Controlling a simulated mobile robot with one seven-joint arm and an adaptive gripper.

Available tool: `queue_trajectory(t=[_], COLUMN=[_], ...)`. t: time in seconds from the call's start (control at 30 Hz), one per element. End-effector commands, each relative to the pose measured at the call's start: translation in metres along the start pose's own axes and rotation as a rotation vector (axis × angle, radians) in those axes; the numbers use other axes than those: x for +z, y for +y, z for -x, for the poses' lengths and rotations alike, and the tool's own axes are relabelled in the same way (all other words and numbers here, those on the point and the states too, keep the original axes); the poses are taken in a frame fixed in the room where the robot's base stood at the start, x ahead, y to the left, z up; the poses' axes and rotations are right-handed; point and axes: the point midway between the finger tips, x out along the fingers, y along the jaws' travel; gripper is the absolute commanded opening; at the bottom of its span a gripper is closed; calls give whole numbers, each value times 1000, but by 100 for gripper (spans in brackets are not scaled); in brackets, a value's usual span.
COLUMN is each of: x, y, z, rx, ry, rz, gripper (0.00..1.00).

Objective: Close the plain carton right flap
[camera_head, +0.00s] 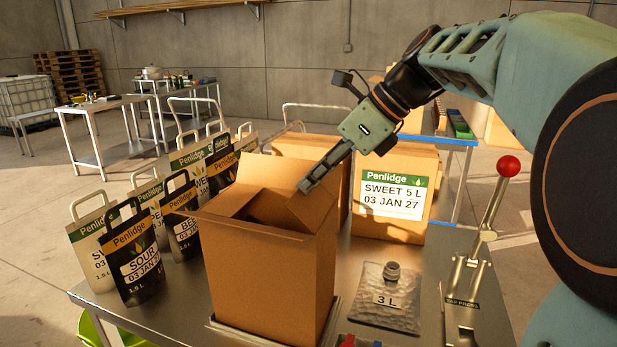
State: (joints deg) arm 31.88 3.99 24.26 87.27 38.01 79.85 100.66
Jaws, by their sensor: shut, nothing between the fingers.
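The plain carton (262,272) stands on the metal table in the middle of the head view, with its top partly open. One flap stands up at the back, and another piece tilts inward at the left over a dark gap. The right flap (318,209) is at the carton's right top edge, sloping. My gripper (305,187) is shut and empty, reaching down from the upper right. Its fingertips are at the right flap's upper part; I cannot tell whether they touch it. The gripper hides some of the flap's back edge.
A labelled Penlidge carton (395,195) stands behind to the right. Black and white pouches (135,255) crowd the left side. A silver 3 L bag (386,297) lies right of the carton, beside a tap press (465,290) with a red-knobbed lever.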

Motion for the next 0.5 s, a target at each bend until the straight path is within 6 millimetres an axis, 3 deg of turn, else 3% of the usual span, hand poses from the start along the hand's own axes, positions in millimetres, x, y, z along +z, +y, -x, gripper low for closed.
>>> queue_trajectory(t=[0.5], x=[4], y=[0], z=[-3], rx=[0], ry=[69], rz=[0], gripper=[0])
